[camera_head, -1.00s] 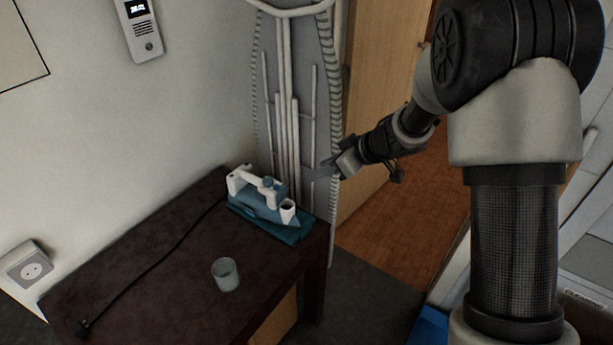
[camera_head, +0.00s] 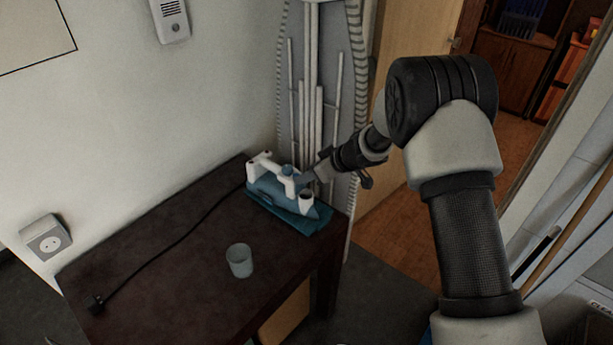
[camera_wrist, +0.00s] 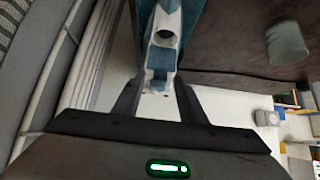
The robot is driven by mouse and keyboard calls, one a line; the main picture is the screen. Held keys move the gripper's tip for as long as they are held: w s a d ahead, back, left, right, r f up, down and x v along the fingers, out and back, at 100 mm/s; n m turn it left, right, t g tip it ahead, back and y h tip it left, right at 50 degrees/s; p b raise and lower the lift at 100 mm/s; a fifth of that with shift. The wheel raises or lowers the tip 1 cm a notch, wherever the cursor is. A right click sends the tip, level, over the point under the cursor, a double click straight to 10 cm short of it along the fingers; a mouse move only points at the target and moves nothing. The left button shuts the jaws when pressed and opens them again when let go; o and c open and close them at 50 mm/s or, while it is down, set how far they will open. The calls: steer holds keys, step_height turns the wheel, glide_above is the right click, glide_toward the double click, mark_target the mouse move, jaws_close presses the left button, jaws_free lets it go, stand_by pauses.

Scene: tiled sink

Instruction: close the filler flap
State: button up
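The blue and white iron (camera_head: 272,188) stands on a blue mat (camera_head: 316,224) at the far right of the dark table. It also shows in the wrist view (camera_wrist: 164,14), running up from between the fingers. A white-rimmed round opening (camera_wrist: 163,39) faces the camera, with a blue piece just below it. I cannot tell for certain which part is the flap or how far open it stands. My gripper (camera_wrist: 157,86) is open, its dark fingers apart on either side of the iron's near end. In the head view my gripper (camera_head: 304,182) is at the iron's right end; contact cannot be told.
A translucent cup (camera_head: 239,261) stands near the table's front edge. A black cord (camera_head: 165,253) runs across the table (camera_head: 185,290) to a plug. An ironing board (camera_head: 357,100) leans on the wall right behind the iron. A wall socket (camera_head: 46,240) is at left.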

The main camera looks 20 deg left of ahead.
steer(key=shift+w+a+f, duration=0.1)
steer(key=shift+a+f, duration=0.2)
steer(key=shift+a, duration=0.05)
steer(key=shift+c, duration=0.3)
